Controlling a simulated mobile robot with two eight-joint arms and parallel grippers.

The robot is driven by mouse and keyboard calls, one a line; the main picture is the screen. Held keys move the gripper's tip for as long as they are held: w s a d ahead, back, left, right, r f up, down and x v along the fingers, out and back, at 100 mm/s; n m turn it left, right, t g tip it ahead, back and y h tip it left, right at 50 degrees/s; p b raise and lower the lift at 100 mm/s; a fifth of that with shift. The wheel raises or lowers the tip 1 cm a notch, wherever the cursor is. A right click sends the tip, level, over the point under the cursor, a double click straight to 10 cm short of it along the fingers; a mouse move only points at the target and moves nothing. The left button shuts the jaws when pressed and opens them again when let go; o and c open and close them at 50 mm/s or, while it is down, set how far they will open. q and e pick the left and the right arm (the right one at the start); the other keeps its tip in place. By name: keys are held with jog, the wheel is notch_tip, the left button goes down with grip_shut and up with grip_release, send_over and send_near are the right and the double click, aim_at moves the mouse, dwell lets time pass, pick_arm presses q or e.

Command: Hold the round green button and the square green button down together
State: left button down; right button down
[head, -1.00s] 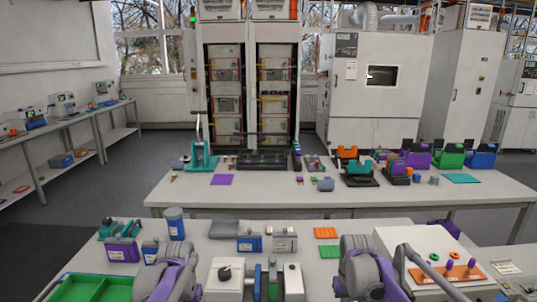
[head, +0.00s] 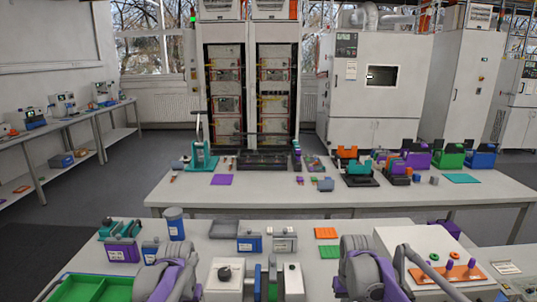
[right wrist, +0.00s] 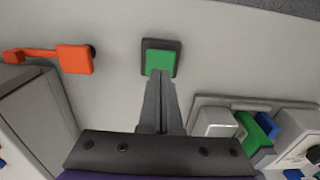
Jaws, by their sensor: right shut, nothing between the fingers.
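The square green button (right wrist: 161,62) sits in a dark square frame on a pale panel in the right wrist view. My right gripper (right wrist: 162,76) is shut and empty, with its fingertips at the lower part of the button's face. The tips overlap it in the picture; I cannot tell whether it is pressed in. I cannot make out the round green button in either view. My left arm shows at the bottom of the head view, but its gripper is out of sight.
An orange lever (right wrist: 74,58) is left of the square button in the right wrist view. In the head view, a green tray (head: 92,288), a blue cylinder (head: 174,224) and a white box (head: 405,240) stand on the near bench. A second bench (head: 280,196) lies behind.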

jog(key=shift+f, duration=0.1)
jog(key=shift+f, duration=1.65)
pick_arm(q)
jog(key=shift+f, duration=0.15)
dwell(1.4)
